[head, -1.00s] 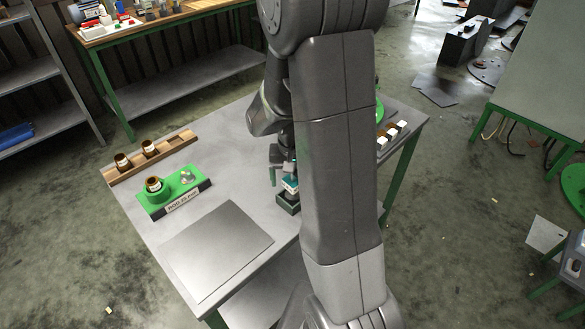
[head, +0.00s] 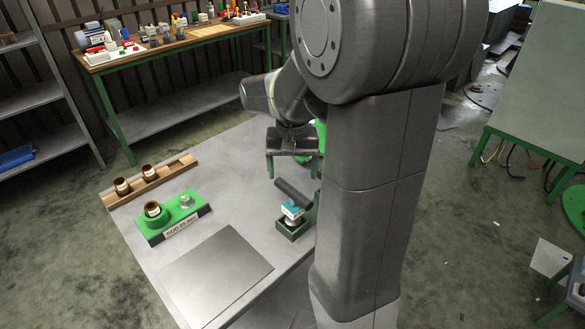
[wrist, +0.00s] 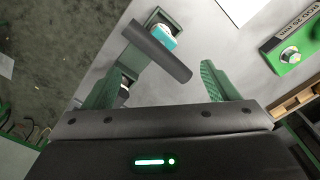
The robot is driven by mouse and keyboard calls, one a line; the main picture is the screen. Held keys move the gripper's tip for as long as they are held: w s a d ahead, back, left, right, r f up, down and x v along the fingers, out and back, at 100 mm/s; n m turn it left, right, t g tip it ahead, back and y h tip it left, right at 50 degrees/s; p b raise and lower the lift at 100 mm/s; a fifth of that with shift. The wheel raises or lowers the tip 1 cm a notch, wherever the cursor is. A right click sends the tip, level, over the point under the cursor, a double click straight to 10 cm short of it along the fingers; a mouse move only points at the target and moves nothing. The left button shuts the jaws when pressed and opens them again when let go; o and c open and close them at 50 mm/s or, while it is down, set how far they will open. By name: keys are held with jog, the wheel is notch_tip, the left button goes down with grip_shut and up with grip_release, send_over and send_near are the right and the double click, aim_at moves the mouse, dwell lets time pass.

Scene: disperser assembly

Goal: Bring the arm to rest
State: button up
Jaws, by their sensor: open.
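My gripper (head: 292,177) is open and empty, above the grey table (head: 240,165). In the head view it appears just behind a small dark green fixture (head: 295,232). A teal and white part (head: 292,210) sits in the fixture, apart from my fingers. A dark grey bar (head: 293,192) slants over the fixture. In the wrist view, both green fingers of my gripper (wrist: 163,68) are spread wide. The dark bar (wrist: 160,52) shows beyond the fingertips, with the teal part (wrist: 163,37) beside it. My own arm hides the table's right side.
A green stand (head: 176,216) with a brown jar and a wooden rack (head: 147,181) with two jars stand at the left. A flat grey plate (head: 215,272) lies in front. A cluttered workbench (head: 165,50) stands behind. The table's back middle looks clear.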

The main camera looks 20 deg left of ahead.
aim_at(292, 192)
notch_tip(292, 192, down, 12)
jog(key=shift+f, duration=0.1)
jog(key=shift+w+r, duration=0.1)
jog(key=shift+r, duration=0.2)
notch_tip(292, 192, up, 2)
jog(key=shift+r, duration=0.1)
dwell(0.4)
